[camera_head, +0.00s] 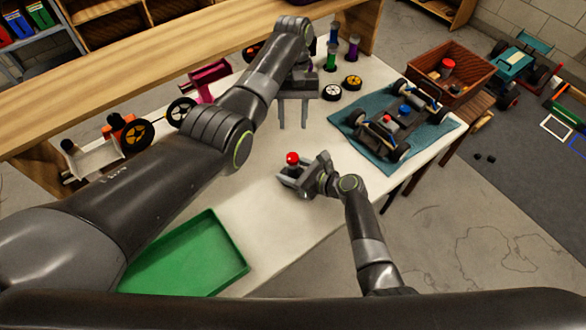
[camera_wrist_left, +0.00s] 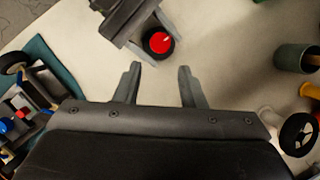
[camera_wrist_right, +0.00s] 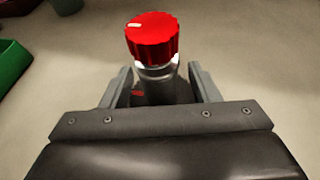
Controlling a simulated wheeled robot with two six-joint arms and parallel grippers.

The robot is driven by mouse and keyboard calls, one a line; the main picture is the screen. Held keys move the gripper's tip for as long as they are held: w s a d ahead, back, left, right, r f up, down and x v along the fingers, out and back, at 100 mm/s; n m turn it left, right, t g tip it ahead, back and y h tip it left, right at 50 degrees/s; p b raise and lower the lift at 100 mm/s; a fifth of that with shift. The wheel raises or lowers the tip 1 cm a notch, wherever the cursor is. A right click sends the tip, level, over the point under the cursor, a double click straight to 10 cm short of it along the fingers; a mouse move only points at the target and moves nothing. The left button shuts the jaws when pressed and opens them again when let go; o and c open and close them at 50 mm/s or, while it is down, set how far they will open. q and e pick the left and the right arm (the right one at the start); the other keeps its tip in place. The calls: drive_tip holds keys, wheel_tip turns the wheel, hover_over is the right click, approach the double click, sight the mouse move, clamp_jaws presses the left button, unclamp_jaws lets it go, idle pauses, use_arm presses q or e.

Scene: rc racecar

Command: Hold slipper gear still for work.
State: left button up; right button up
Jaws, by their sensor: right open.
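A red ribbed knob (camera_head: 292,158) tops a short metal post on the white table; a white mark shows on it in the right wrist view (camera_wrist_right: 152,38). My right gripper (camera_head: 294,178) is open around the post, one finger on each side, below the knob. My left gripper (camera_head: 292,127) is open and empty above the table, farther back; in the left wrist view the knob (camera_wrist_left: 159,42) lies beyond its fingertips. An open car chassis (camera_head: 385,128) with small red and blue parts lies on a teal mat (camera_head: 346,108). I cannot tell which part is the slipper gear.
A green tray (camera_head: 190,258) is at the table's front left. A wooden crate (camera_head: 468,72) stands behind the chassis. Wheels (camera_head: 332,93), a pink tool (camera_head: 207,80) and bottles (camera_head: 352,48) line the back.

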use_arm(q)
drive_tip(key=shift+o, duration=0.2)
use_arm(e)
drive_tip(key=c, duration=1.1)
use_arm(q)
drive_tip(key=shift+o, duration=1.4)
drive_tip(key=shift+w+a+f, duration=0.15)
drive_tip(key=shift+w+f, duration=0.15)
drive_tip(key=shift+f, duration=0.05)
drive_tip(key=w+a+f+m+t, duration=0.5)
drive_tip(key=w+a+f+t, duration=0.35)
drive_tip(key=w, duration=0.35)
drive_tip(key=w+a+r+m+t+y, duration=0.1)
drive_tip(key=w+a+r+m+t, duration=0.3)
drive_tip(key=a+m+t, duration=0.5)
drive_tip(key=m+g+h, duration=0.6)
drive_tip(key=m+h, duration=1.1)
drive_tip(key=m, duration=1.8)
approach(293, 157)
drive_tip(key=shift+a+f, duration=0.15)
drive_tip(key=shift+a, duration=0.4)
drive_tip(key=shift+a+f, duration=0.15)
drive_tip(key=shift+a, duration=0.35)
drive_tip(key=shift+s+d+f+m+g+h, duration=0.1)
drive_tip(key=shift+d+m+g+h, duration=0.05)
drive_tip(key=shift+m+g+h, duration=0.15)
drive_tip(key=shift+d, duration=0.35)
drive_tip(key=x, duration=1.1)
